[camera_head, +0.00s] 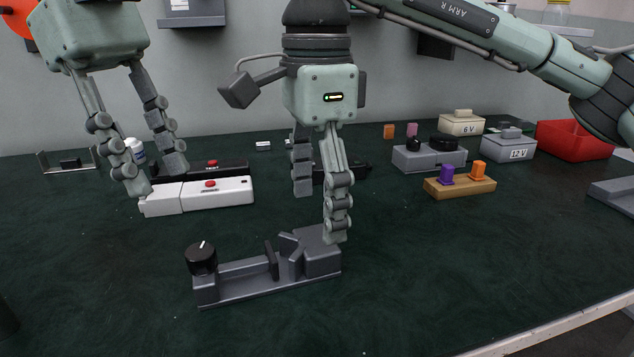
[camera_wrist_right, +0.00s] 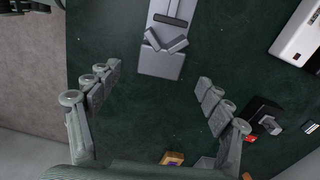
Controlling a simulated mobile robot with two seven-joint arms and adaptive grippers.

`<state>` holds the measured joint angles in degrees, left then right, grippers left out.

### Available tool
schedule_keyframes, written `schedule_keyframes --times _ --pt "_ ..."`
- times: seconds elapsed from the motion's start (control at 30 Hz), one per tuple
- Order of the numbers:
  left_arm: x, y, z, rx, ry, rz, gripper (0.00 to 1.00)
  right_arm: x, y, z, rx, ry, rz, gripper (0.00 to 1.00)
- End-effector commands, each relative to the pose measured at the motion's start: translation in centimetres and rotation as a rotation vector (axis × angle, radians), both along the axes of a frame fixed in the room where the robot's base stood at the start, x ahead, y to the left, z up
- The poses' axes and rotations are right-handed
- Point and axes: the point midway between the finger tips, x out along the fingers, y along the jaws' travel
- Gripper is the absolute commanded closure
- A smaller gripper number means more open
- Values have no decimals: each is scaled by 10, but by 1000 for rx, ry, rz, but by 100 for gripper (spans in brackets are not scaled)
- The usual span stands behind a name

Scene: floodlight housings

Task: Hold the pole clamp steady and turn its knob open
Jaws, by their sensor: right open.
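The grey pole clamp (camera_head: 270,282) lies on the dark green bench, with a black knob (camera_head: 201,257) bearing a white mark upright at its left end. Raised jaw pieces and a block are toward its right end. My right gripper (camera_head: 319,216) is open and empty, pointing down over the clamp's block end. In the right wrist view the clamp (camera_wrist_right: 162,64) lies at the top, ahead of the spread fingers, and its knob is out of frame. My left gripper (camera_head: 157,182) is open by the left end of a white box; contact there cannot be told.
The white box (camera_head: 215,193) and a black box (camera_head: 215,169), each with a red button, lie behind the clamp. At the right are a wooden block with purple and orange parts (camera_head: 459,188), a grey control box (camera_head: 428,160), 6 V and 12 V boxes, and a red case (camera_head: 573,139). The front right is clear.

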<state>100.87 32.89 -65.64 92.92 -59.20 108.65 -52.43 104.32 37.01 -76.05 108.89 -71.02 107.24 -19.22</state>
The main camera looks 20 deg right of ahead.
Motion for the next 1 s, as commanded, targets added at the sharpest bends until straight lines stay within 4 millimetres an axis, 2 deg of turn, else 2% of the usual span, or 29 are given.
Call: schedule_keyframes --times 0.1,0.33,0.5,0.77,1.0 --pt "0 0 0 0 0 0 66 0 -1 -20 -1 2 -2 21" --pt "0 0 0 0 0 0 66 0 -1 -51 0 1 -2 21" --pt "0 0 0 0 0 0 66 1 -1 -60 2 -2 -3 21" --pt "0 0 0 0 0 0 66 1 0 -61 2 -2 -3 21" --pt "0 0 0 0 0 0 66 1 0 -61 2 -3 -3 50"
